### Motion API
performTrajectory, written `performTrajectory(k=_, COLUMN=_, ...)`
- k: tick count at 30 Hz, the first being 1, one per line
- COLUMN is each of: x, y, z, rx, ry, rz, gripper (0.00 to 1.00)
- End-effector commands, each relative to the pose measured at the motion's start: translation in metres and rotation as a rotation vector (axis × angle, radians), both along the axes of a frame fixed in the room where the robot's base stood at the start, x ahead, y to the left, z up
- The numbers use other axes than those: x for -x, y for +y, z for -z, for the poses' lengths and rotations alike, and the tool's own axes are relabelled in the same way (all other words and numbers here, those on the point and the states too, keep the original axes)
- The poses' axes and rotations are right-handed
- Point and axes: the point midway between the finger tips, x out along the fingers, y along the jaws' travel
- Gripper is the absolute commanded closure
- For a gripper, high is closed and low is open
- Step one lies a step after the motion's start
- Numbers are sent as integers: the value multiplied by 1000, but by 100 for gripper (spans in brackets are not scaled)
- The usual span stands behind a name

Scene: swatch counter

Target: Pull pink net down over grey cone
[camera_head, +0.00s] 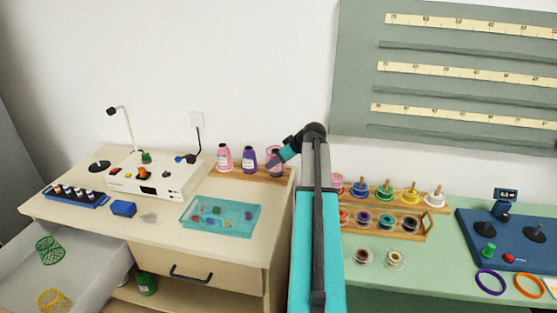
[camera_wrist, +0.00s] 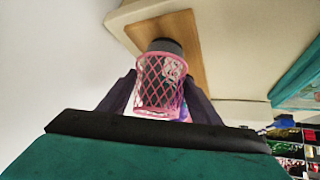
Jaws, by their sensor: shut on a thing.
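The pink net (camera_wrist: 160,88) is an open mesh sleeve between the two dark fingers of my gripper (camera_wrist: 160,80), which is shut on it. The grey cone (camera_wrist: 166,45) shows past the net's far rim, over the wooden board, and dark grey with a pale pink patch shows through the mesh. The net appears to be around part of the cone; how far down it reaches is hard to tell. In the head view the pink net (camera_head: 275,152) is at the right end of the cone row, with my gripper (camera_head: 273,160) at it, partly hiding the cone.
A pink cone (camera_head: 224,158) and a purple cone (camera_head: 249,159) stand to the left on the wooden board (camera_head: 208,165). A teal tray (camera_head: 222,230) lies in front. An open drawer holds a green net (camera_head: 48,250) and a yellow net (camera_head: 54,300). Spool racks (camera_head: 385,222) stand right.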

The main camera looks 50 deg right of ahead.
Motion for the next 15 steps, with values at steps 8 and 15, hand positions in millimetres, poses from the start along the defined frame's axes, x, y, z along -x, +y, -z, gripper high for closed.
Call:
performTrajectory(k=8, x=0, y=0, z=11, rx=0, ry=0, rz=0, gripper=83)
performTrajectory(k=15, x=0, y=0, z=17, rx=0, ry=0, rz=0, gripper=83)
